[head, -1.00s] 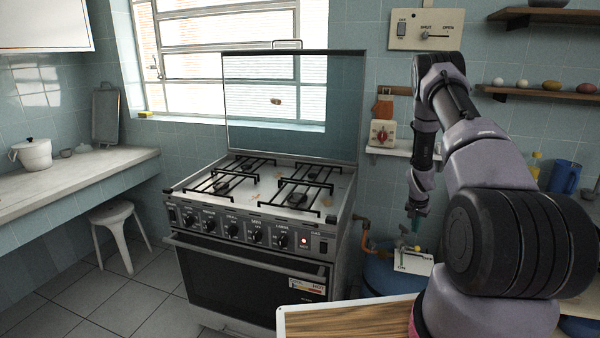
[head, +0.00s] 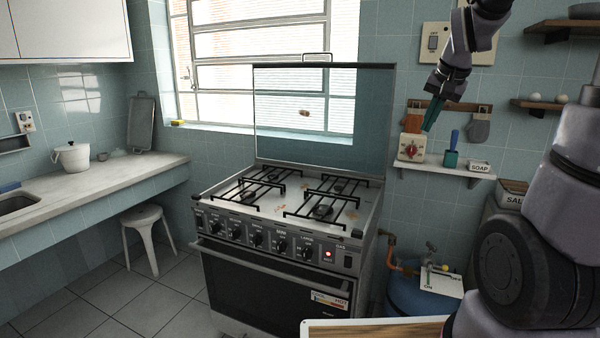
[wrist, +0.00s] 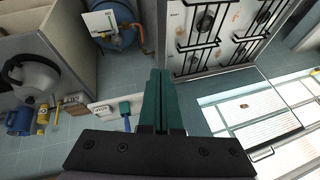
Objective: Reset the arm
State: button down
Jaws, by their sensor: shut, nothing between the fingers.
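My gripper (head: 430,118) is raised in front of the tiled wall, to the right of the stove's upright glass lid in the head view. Its green fingers are together and hold nothing. In the wrist view the closed fingers (wrist: 161,102) point toward the wall shelf and the floor beyond. The upper part of my arm runs up out of the head view.
A gas stove (head: 290,215) with its glass lid (head: 325,125) up stands in the middle. A small shelf (head: 445,168) holds a red-dial timer and a soap box. A blue gas cylinder (head: 420,292) stands below. A marble counter (head: 110,180) is at left.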

jog(key=s+a+r+n, duration=0.1)
jog(key=s+a+r, duration=0.1)
jog(key=s, duration=0.7)
jog(key=s+a+r+n+t+y, duration=0.1)
jog(key=s+a+r, duration=0.2)
jog(key=s, duration=0.6)
jog(key=shift+s+a, duration=0.35)
jog(key=shift+a, duration=0.7)
